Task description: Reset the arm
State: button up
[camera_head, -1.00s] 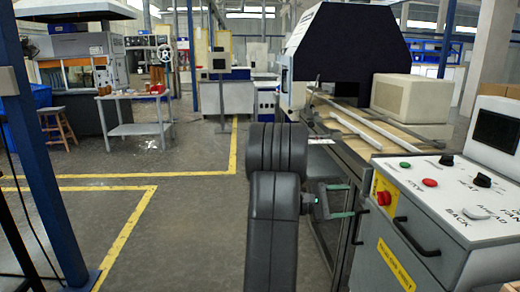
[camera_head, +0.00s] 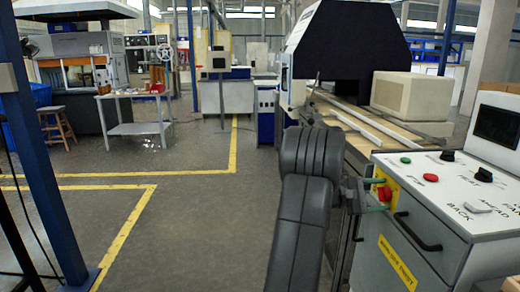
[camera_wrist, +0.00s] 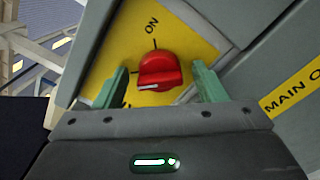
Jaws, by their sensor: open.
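My gripper (camera_head: 374,195) is at the left side of the grey control cabinet (camera_head: 455,240), at the red rotary switch (camera_head: 385,193). In the wrist view the red switch (camera_wrist: 158,68) sits on a yellow plate (camera_wrist: 190,40) with "ON" printed above it. The green fingers of my gripper (camera_wrist: 160,76) are open on either side of the switch, with gaps between them and it. The pale mark on the switch is at its lower left. Lettering at the plate's lower edge is partly hidden by my gripper.
The cabinet top (camera_head: 440,185) carries buttons, black knobs and a screen. A "MAIN" label (camera_wrist: 295,92) is right of the switch. A long machine bench (camera_head: 350,150) stands behind. The floor (camera_head: 190,220) to the left is open, with yellow lines.

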jog(key=m+b, duration=0.2)
jog(key=m, duration=0.6)
jog(key=shift+a+m, duration=0.1)
jog(key=shift+m, duration=0.2)
jog(key=m+p, duration=0.3)
jog(key=m, duration=0.5)
jog(key=shift+f, duration=0.1)
jog(key=shift+f, duration=0.1)
dwell(0.3)
